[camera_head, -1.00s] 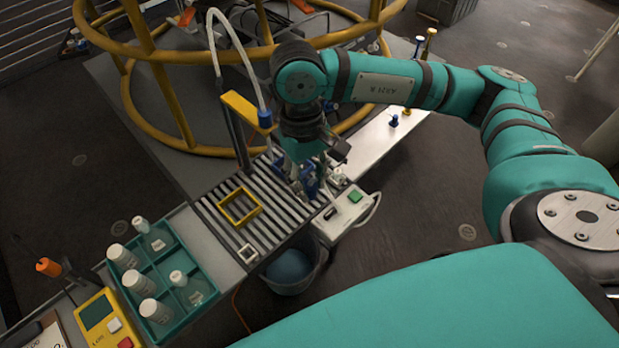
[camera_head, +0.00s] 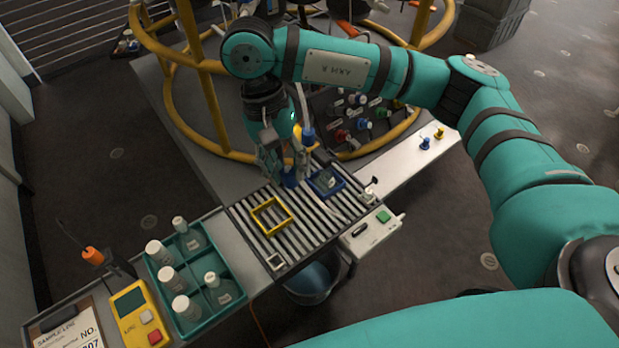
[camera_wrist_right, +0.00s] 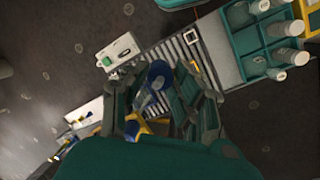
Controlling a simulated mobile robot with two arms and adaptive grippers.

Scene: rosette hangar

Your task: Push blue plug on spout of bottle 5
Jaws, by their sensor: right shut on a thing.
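My right gripper (camera_head: 284,174) points down over the roller rack. It is shut on a blue thing (camera_head: 290,179), which shows as a round blue shape between the fingers in the right wrist view (camera_wrist_right: 158,73). The fingers hide part of it, and I cannot tell if it is a plug. A small pale bottle (camera_head: 328,182) is in a blue square frame (camera_head: 322,191) just right of the gripper, apart from it. Its number is unreadable. A blue plug (camera_head: 425,144) stands on the white board at the right. My left gripper is not in view.
A yellow frame (camera_head: 271,216) lies on the roller rack (camera_head: 300,236). A teal tray (camera_head: 187,327) with several bottles stands left. A box with a green button (camera_head: 383,217) is at the rack's right edge. Yellow pipes (camera_head: 180,132) stand behind.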

